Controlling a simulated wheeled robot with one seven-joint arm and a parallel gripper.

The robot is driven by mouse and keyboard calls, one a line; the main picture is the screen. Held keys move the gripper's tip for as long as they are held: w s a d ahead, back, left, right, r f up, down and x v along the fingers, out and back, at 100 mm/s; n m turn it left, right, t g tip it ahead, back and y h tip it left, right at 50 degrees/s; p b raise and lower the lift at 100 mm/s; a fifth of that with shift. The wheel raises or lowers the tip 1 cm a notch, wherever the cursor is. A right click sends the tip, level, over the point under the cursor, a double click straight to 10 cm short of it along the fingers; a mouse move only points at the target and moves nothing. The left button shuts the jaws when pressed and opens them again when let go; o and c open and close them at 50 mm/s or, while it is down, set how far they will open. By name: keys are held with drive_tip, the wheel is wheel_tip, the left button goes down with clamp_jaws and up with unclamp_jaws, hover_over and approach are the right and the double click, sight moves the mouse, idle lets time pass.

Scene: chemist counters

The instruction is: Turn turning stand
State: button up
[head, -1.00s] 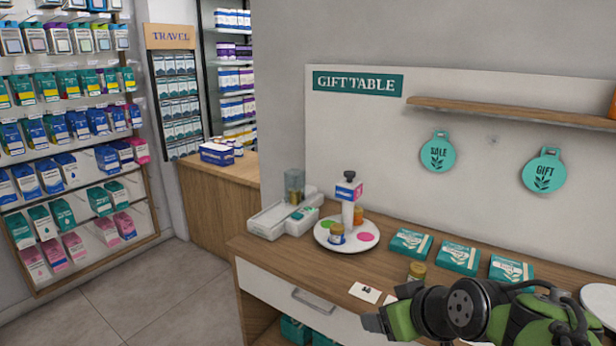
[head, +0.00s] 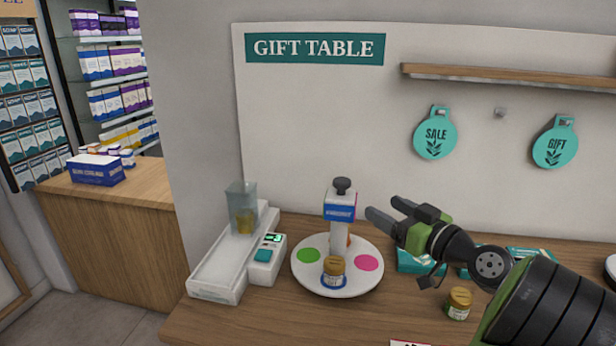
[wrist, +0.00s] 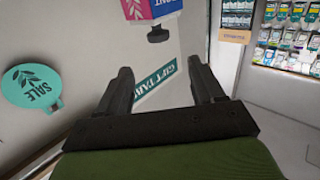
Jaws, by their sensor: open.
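The turning stand (head: 310,281) is a round white turntable on the gift table. It has a green spot at left, a pink spot at right and a central white post. A blue, white and pink box head with a dark knob (head: 342,186) tops the post. A gold-lidded jar (head: 333,270) stands at the front of the disc; something orange is partly hidden behind the post. My gripper (head: 383,211) is open and empty, just right of the post's head and apart from it. In the wrist view, the box head (wrist: 150,8) and knob show above the open fingers (wrist: 163,82).
A white device with a clear container (head: 242,208) stands left of the stand. Another gold-lidded jar (head: 459,302) and teal boxes (head: 420,262) lie to the right, partly behind my arm. A shelf (head: 500,78) and round SALE tag (head: 436,134) are on the wall.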

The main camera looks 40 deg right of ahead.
sight(348, 185)
drive_tip(key=w, duration=0.5)
drive_tip(key=w+d, duration=0.1)
drive_tip(key=w, duration=0.4)
drive_tip(key=w+d, duration=0.1)
drive_tip(key=w, duration=0.4)
drive_tip(key=shift+w+r, duration=0.1)
drive_tip(key=shift+r, duration=0.05)
clamp_jaws()
